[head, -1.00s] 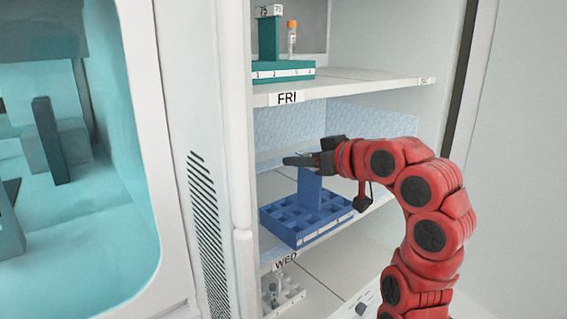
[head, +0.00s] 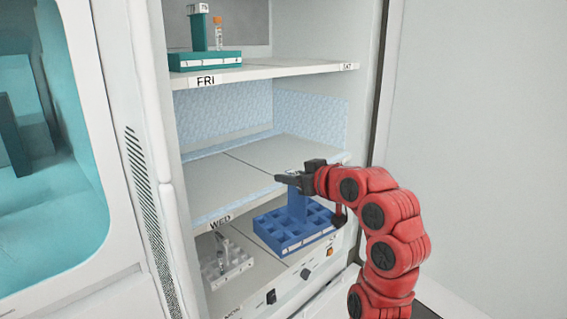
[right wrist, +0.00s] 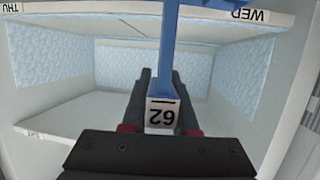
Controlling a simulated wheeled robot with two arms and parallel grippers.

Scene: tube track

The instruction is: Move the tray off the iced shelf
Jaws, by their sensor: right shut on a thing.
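The blue tray (head: 270,235) has many square compartments, white labels on its front edge and an upright blue post (head: 297,205) as a handle. My right gripper (head: 291,179) is shut on the top of this post and holds the tray roughly level, in front of and below the middle shelf's front edge. In the right wrist view the blue post (right wrist: 168,45) runs up from between the fingers, by a white number label. The iced shelf (head: 250,165), marked WED, has frosty blue walls and a bare surface. My left gripper is not in view.
The upper shelf (head: 270,68), marked FRI, holds a teal rack (head: 205,61) with an orange-capped tube (head: 217,35). A pale rack (head: 228,262) stands on the lower shelf at left. A control panel (head: 300,278) lies along the bottom front.

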